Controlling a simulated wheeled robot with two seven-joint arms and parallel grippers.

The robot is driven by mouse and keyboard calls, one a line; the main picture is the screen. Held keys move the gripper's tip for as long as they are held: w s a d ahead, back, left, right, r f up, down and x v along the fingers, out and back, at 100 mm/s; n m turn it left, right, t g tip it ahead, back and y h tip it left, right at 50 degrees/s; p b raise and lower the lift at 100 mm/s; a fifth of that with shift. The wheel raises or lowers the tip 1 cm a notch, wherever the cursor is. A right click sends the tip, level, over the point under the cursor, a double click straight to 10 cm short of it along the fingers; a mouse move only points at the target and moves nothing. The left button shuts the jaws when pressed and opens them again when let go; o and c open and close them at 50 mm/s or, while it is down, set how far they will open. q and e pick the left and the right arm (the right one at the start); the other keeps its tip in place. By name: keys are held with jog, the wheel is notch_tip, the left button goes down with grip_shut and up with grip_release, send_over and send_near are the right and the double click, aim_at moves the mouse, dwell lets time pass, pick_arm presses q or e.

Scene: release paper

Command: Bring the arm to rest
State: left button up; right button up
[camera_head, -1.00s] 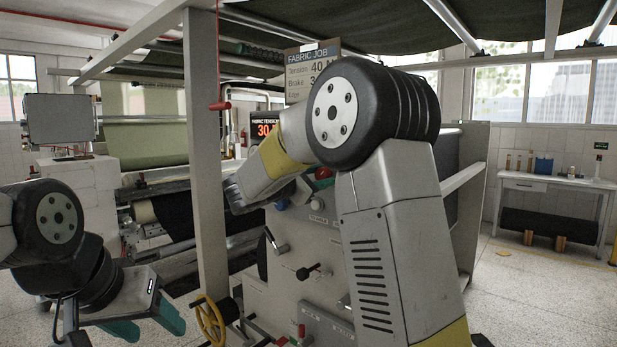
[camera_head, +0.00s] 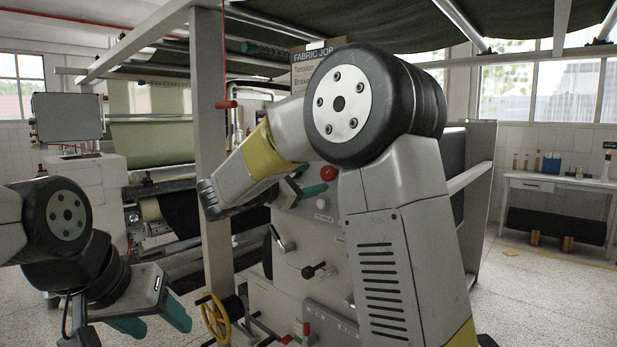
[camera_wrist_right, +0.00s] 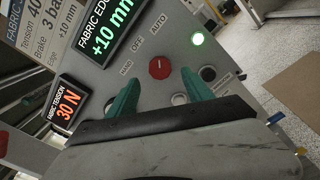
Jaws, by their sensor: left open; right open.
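My right arm crosses the middle of the head view, in front of the grey machine's control panel (camera_head: 330,240). My right gripper (camera_head: 300,190) is partly hidden behind its own forearm there; its teal fingers show in front of the panel. In the right wrist view the right gripper (camera_wrist_right: 161,92) is open and empty, its two fingers apart. They point toward the panel's red selector knob (camera_wrist_right: 159,68); I cannot tell how near. My left gripper (camera_head: 153,320) is low at the left of the head view, open and empty.
A grey upright post (camera_head: 210,150) stands beside the right wrist. A yellow handwheel (camera_head: 215,318) and black-knobbed levers (camera_head: 314,271) stick out of the machine. A white side table (camera_head: 560,182) is at the far right. Open floor (camera_head: 540,290) lies to the right.

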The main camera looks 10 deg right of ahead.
jog(key=shift+s+a, duration=0.35)
jog(key=shift+a, duration=0.05)
